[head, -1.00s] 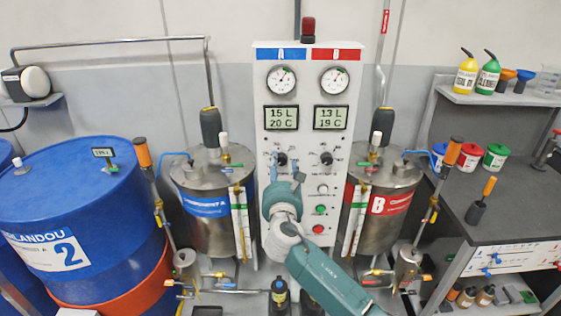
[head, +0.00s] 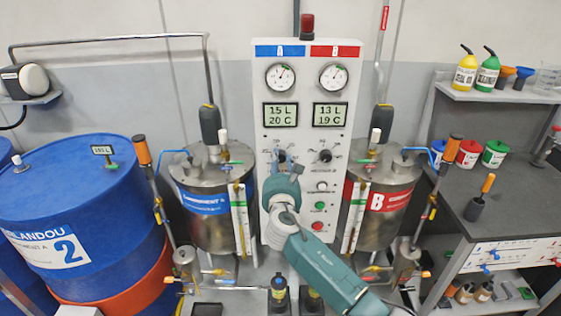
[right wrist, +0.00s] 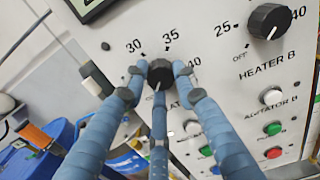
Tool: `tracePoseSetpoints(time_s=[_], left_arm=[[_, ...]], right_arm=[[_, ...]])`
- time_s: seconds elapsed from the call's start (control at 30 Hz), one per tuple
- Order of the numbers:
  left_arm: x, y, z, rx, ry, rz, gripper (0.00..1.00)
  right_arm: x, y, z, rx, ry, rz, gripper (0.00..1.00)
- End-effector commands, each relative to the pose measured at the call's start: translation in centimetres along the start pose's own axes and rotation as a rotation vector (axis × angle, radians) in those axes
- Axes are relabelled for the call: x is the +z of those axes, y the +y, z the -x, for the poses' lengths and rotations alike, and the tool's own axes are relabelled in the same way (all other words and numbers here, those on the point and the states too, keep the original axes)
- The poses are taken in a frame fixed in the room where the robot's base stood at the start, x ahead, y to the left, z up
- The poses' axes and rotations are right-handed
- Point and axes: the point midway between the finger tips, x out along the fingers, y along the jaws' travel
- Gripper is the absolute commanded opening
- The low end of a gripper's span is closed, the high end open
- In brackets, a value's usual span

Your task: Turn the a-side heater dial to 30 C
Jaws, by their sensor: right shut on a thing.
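The A-side heater dial (right wrist: 160,73) is a black round knob on the white control panel (head: 262,205), with the marks 30, 35 and 40 around it in the right wrist view. My right gripper (right wrist: 160,79) is shut on this dial, its blue fingers around the knob's rim. In the head view the right gripper (head: 282,163) covers most of the dial. A pale pointer mark shows low on the knob, but I cannot tell its exact setting. The A display (head: 281,115) reads 15 L and 20 C. My left gripper is out of view.
The heater B dial (right wrist: 268,20) sits close to the right. Below it are a white button (right wrist: 271,96) and green and red buttons. Steel tanks A (head: 207,215) and B (head: 378,205) flank the panel. A blue drum (head: 75,210) stands at left.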

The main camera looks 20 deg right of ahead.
Motion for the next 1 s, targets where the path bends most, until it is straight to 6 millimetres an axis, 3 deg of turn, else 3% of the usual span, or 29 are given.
tracePoseSetpoints(time_s=[0.37,1.0], left_arm=[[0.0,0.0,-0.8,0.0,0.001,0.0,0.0],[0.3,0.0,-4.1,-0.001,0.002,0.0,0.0]], right_arm=[[0.5,-0.1,-0.1,0.0,-0.011,-0.139,0.02],[0.6,-0.5,-0.2,0.003,-0.017,-0.728,0.01]])
